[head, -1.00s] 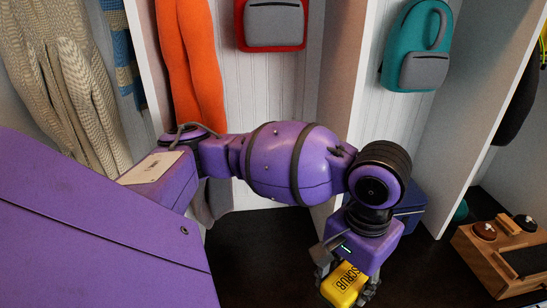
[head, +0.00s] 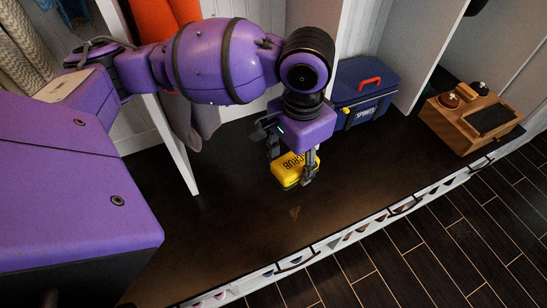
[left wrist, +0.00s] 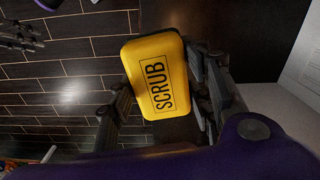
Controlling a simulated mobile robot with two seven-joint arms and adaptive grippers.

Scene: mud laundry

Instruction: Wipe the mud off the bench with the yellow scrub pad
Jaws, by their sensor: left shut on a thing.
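The yellow scrub pad (head: 287,174), marked SCRUB, is held between the fingers of my left gripper (head: 293,165) over the dark bench (head: 240,170). In the left wrist view the pad (left wrist: 157,75) sits between the dark fingers, its lettered face toward the camera. I cannot tell whether the pad touches the bench. A faint small brown mark (head: 295,212) shows on the bench just in front of the pad, and the front of the bench looks brownish. My right gripper (left wrist: 18,36) shows partly at the top left of the left wrist view, its jaw state unclear.
A blue box with a red handle (head: 363,92) stands on the bench behind and right of the pad. A wooden organizer (head: 470,118) is farther right. A white divider (head: 180,145) stands to the left. The bench's front edge and tiled floor (head: 440,240) lie in front.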

